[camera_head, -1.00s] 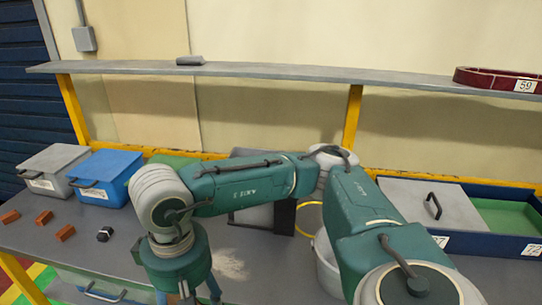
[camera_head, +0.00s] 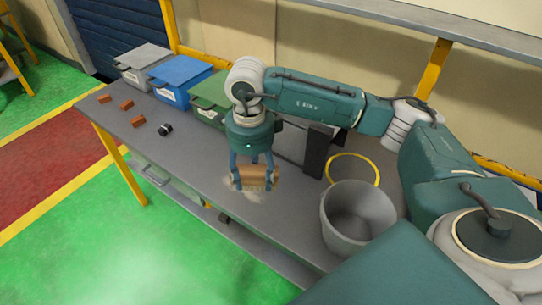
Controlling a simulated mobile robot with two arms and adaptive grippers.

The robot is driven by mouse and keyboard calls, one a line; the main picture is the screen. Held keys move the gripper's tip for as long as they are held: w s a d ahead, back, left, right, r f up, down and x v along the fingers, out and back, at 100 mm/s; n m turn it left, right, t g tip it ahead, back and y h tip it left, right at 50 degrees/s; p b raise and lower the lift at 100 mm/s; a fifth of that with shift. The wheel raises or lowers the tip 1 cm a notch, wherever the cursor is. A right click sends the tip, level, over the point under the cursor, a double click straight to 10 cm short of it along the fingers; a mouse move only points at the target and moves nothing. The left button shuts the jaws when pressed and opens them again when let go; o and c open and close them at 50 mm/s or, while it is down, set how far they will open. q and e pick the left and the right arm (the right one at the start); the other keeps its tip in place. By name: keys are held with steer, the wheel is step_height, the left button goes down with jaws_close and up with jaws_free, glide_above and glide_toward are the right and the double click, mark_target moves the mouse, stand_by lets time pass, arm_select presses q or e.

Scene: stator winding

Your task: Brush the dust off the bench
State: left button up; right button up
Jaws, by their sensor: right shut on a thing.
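The grey bench (camera_head: 205,150) runs from the upper left toward the lower right. A pale patch of dust (camera_head: 256,197) lies on it near the front edge, partly hidden by my right gripper. My right gripper (camera_head: 254,180) points down and is shut on a brown, wooden-looking brush (camera_head: 256,173). The brush is low over the dust patch; I cannot tell whether its underside touches the bench. My left gripper is not in view.
A grey bucket (camera_head: 358,222) stands right of the brush, with a yellow ring (camera_head: 352,157) behind it. Grey (camera_head: 142,66), blue (camera_head: 178,82) and green (camera_head: 212,97) bins line the back. Brown blocks (camera_head: 126,104) and a small dark cylinder (camera_head: 165,129) lie at left.

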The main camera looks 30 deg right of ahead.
steer(key=w+d+f+m, duration=0.1)
steer(key=d+f+m, duration=0.1)
steer(key=m, duration=0.3)
steer(key=w+d+f+m, duration=0.1)
steer(key=d+f+m, duration=0.2)
steer(key=m, duration=0.3)
steer(key=w+d+f+m+b, duration=0.1)
steer(key=d+f+m, duration=0.2)
steer(key=m, duration=0.3)
steer(key=shift+w+f, duration=0.25)
steer(key=shift+w, duration=0.05)
steer(key=shift+f, duration=0.4)
arm_select(q)
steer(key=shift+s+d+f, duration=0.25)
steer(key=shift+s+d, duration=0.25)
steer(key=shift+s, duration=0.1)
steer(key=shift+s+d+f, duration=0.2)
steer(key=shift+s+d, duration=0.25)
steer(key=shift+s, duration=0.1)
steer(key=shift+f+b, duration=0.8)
steer(key=shift+b, duration=0.15)
arm_select(e)
steer(key=shift+f, duration=1.1)
steer(key=shift+r, duration=0.1)
